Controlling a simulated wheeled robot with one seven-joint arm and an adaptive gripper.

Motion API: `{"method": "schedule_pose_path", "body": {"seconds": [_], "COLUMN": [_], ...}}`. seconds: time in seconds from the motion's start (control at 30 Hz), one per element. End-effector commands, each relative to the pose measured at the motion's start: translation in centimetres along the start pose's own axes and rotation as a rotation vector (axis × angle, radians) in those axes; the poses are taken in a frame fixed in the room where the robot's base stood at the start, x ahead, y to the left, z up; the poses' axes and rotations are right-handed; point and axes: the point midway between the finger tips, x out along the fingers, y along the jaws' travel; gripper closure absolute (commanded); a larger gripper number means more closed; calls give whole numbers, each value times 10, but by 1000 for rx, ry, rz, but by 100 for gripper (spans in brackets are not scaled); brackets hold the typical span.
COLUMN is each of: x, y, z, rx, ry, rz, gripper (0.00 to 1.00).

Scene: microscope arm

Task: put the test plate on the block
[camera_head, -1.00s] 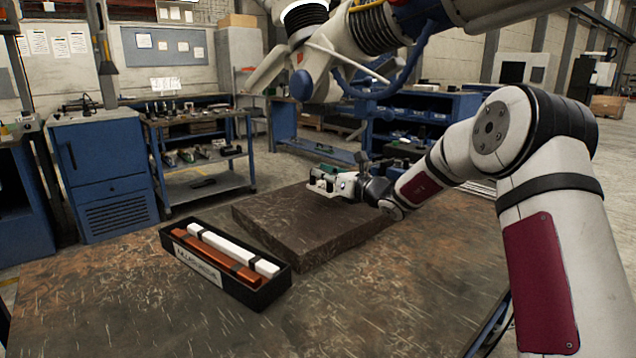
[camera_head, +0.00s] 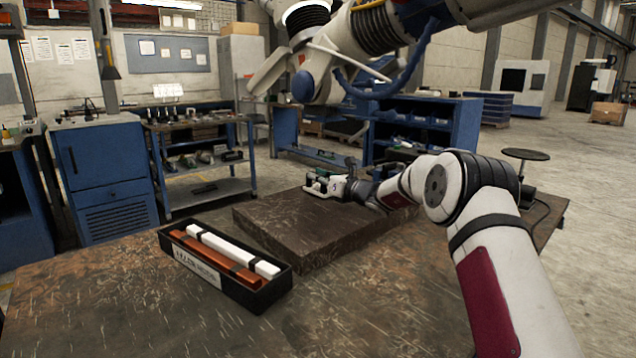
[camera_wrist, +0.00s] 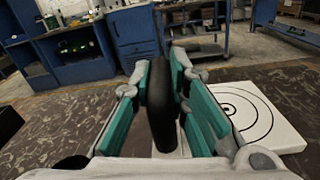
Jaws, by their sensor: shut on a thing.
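The test plate (camera_wrist: 262,118) is a thick white square with black rings, low at the right in the wrist view, partly hidden by a finger. My gripper (camera_wrist: 165,95) has its teal pads shut on an upright black handle (camera_wrist: 160,105). White surface shows under the handle, but its join to the plate is hidden. In the head view my gripper (camera_head: 328,186) is over the far part of the dark stone block (camera_head: 300,222). Whether the plate touches the block is unclear.
A black case (camera_head: 258,297) with orange and white bars lies on the table (camera_head: 120,300), left of the block. The table front is clear. A large white machine arm (camera_head: 375,30) hangs above. A shelf trolley (camera_head: 210,187) and blue cabinet (camera_head: 105,165) stand behind.

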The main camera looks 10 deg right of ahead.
Motion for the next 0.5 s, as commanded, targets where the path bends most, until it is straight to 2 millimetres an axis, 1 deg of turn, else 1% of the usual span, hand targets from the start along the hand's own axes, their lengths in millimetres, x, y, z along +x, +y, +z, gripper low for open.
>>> {"method": "schedule_pose_path", "body": {"seconds": [0.07,0.23,0.27,0.3,0.33,0.37,0.5], "x": [1,0,0,0,0,0,0], "y": [0,0,-1,-1,-1,-1,-1], "z": [-5,-5,-7,-7,-7,-7,-7], "rx": [-1,0,2,2,2,2,1], "ry": [-4,-4,0,0,0,0,0], "rz": [1,1,0,0,0,0,-1], "gripper": [100,100,82,73,67,65,65]}}
